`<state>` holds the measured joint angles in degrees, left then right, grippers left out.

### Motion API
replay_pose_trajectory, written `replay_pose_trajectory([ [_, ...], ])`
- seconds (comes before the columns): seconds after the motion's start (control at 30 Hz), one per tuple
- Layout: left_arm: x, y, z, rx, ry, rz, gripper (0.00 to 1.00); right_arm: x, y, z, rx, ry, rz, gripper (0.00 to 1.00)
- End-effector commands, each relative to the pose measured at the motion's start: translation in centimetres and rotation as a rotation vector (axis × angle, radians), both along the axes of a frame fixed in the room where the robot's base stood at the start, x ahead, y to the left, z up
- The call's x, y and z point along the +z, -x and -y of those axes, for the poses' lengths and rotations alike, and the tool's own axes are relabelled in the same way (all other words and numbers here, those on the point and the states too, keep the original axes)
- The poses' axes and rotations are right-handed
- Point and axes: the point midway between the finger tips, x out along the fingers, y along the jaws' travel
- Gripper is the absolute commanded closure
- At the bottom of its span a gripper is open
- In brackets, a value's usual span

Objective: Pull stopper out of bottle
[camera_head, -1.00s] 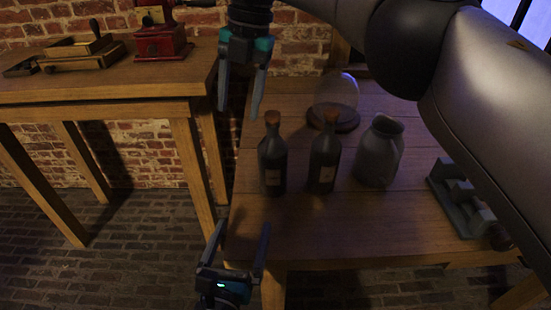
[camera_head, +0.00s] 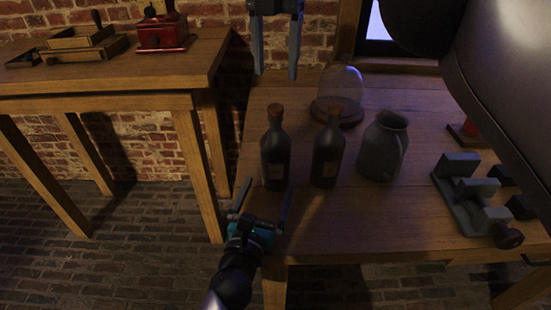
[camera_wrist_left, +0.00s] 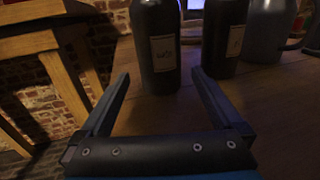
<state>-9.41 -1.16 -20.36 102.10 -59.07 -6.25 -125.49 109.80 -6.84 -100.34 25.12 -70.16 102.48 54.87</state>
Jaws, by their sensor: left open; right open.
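Two dark bottles with pale labels and brown stoppers stand upright on the wooden table (camera_head: 410,225). The left bottle (camera_head: 275,158) has its stopper (camera_head: 275,111) in its neck; the right bottle (camera_head: 327,158) has its stopper (camera_head: 335,110) in too. My left gripper (camera_head: 265,184) is open and empty, low in front of the left bottle. In the left wrist view the left bottle (camera_wrist_left: 157,50) stands just beyond the open fingers, with the right bottle (camera_wrist_left: 224,38) to its right; both tops are cut off. My right gripper (camera_head: 275,75) is open and empty, above and behind the left bottle.
A grey jug (camera_head: 382,148) stands right of the bottles, and a glass dome (camera_head: 341,88) on a wooden base is behind them. A grey vise (camera_head: 470,200) sits at the right. A side table (camera_head: 150,75) at left holds a red grinder (camera_head: 163,32) and wooden trays.

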Motion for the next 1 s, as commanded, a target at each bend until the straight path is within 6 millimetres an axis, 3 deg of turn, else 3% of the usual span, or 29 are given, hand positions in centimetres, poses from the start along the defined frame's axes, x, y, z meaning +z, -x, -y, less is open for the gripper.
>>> replay_pose_trajectory([
  [0.2,0.1,-3.5,0.9,0.002,0.002,0.0,0.0,0.0,0.0,0.0,0.0,0.0,0.0,0.38],
  [0.4,0.1,-5.5,1.4,0.002,0.001,0.001,0.0,0.0,0.0,0.0,0.0,0.0,0.0,0.38],
  [0.83,0.0,-6.3,1.6,0.001,0.001,0.0,0.0,0.0,0.0,0.0,0.001,0.0,0.0,0.38],
  [1.0,0.0,-6.3,1.6,0.001,0.001,0.0,0.17,0.0,0.0,0.0,0.001,0.0,0.0,0.38],
])
